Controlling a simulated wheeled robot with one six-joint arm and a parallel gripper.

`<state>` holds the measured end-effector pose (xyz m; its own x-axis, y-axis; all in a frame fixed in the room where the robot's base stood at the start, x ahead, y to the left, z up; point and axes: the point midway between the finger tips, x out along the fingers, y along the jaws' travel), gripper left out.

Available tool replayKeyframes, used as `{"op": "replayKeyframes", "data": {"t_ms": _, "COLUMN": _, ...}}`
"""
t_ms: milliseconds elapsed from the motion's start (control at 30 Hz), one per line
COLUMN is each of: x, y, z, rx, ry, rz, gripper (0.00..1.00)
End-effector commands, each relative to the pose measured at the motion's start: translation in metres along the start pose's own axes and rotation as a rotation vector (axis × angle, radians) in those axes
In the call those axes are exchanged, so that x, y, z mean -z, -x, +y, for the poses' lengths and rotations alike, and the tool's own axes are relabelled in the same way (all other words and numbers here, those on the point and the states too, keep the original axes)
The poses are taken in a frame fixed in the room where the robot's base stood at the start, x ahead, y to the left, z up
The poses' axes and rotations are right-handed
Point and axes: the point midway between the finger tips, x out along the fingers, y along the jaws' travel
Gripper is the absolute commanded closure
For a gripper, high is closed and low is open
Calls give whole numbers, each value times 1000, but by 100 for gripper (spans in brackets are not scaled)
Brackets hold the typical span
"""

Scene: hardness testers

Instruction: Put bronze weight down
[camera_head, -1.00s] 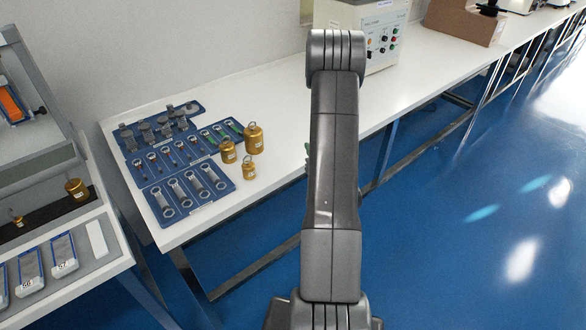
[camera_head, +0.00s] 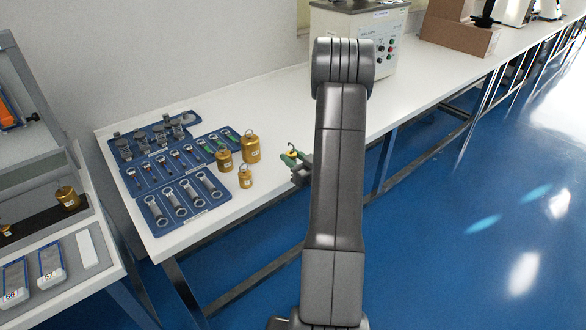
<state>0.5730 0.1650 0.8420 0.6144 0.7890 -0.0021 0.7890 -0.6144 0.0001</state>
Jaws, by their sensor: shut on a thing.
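My gripper (camera_head: 291,158) shows in part to the left of my arm, with green fingertips near the table's front edge. It is shut on a small bronze weight (camera_head: 292,152), of which only the top and hook show. Three other bronze weights stand on the white table to the left: a large one (camera_head: 251,149), a medium one (camera_head: 224,160) and a small one (camera_head: 245,177). They stand upright with hooks on top, beside the blue tool trays. The rest of my gripper is hidden behind my arm.
Blue trays (camera_head: 156,227) with metal tools lie left of the weights. Another bronze weight (camera_head: 68,198) stands on the left bench. A cream control box (camera_head: 350,25) and a cardboard box (camera_head: 450,35) stand farther back. White table (camera_head: 290,105) is bare between trays and control box.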

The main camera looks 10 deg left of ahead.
Motion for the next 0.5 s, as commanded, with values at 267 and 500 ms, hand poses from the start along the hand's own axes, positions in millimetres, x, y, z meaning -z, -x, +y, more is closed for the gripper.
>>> {"op": "replayKeyframes", "data": {"t_ms": 267, "x": -33, "y": 0, "z": 0, "rx": 0, "ry": -2, "rz": 0, "gripper": 100}}
{"op": "replayKeyframes", "data": {"t_ms": 500, "x": -41, "y": 0, "z": 0, "rx": -1, "ry": -1, "rz": -3, "gripper": 100}}
